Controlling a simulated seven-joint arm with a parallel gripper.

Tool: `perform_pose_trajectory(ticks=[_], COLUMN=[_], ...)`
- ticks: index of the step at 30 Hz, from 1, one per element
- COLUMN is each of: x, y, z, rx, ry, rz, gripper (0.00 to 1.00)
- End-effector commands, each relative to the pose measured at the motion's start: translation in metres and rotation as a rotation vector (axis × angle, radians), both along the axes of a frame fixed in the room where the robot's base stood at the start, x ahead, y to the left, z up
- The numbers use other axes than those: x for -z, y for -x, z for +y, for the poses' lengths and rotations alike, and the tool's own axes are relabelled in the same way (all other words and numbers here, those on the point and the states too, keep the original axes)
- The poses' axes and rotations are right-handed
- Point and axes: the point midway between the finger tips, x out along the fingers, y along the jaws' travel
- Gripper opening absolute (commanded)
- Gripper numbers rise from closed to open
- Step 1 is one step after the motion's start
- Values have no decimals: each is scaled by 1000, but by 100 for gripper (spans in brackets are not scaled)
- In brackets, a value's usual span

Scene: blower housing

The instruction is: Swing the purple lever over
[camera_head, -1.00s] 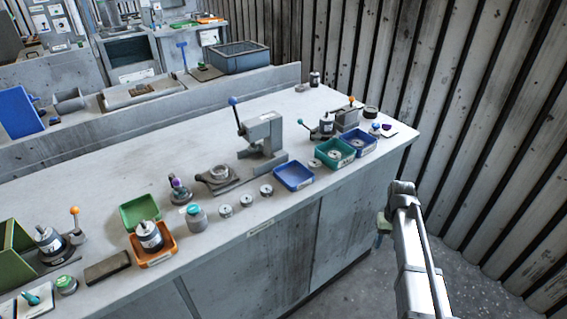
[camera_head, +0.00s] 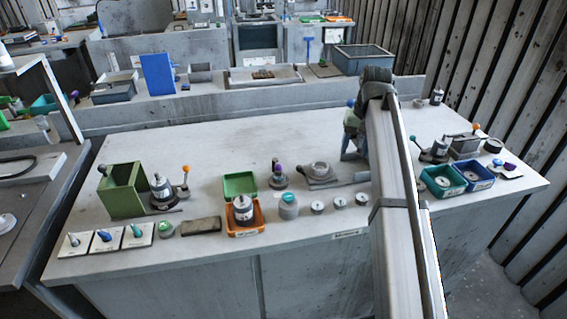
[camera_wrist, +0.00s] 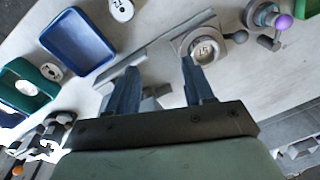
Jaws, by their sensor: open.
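A small grey device with a purple-knobbed lever (camera_head: 278,170) stands mid-bench, right of the green tray. Its purple knob (camera_wrist: 284,22) shows at the upper right of the wrist view, beside a round grey fixture (camera_wrist: 208,46). Another purple piece (camera_head: 510,166) lies on a white card at the bench's right end. My gripper (camera_wrist: 160,86) is open, with nothing between its two blue-grey fingers. It hangs over the bench, left of the purple knob in the wrist view. In the head view my arm hides most of the gripper and the press behind it.
The round fixture (camera_head: 320,170) is right of the purple lever. A green tray (camera_head: 240,184), an orange tray (camera_head: 258,220) and a grey jar (camera_head: 288,207) stand close by. An orange-knobbed lever (camera_head: 185,180) is further left. The bench behind the purple lever is clear.

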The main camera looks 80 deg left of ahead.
Motion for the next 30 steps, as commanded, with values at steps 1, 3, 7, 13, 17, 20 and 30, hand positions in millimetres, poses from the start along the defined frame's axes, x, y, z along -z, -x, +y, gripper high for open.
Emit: perform_pose_trajectory(ticks=[1,3,7,13,17,20,30], x=[-11,-22,-39,-53,-52,-43,12], y=[30,66,122,170,179,180,190], z=[19,35,55,68,69,69,71], rx=[-28,-56,-99,-136,-141,-140,-141], ry=[-3,-5,-4,-2,-1,0,0], rz=[16,37,70,97,103,103,102], gripper=[52,52,52,52,52,52,52])
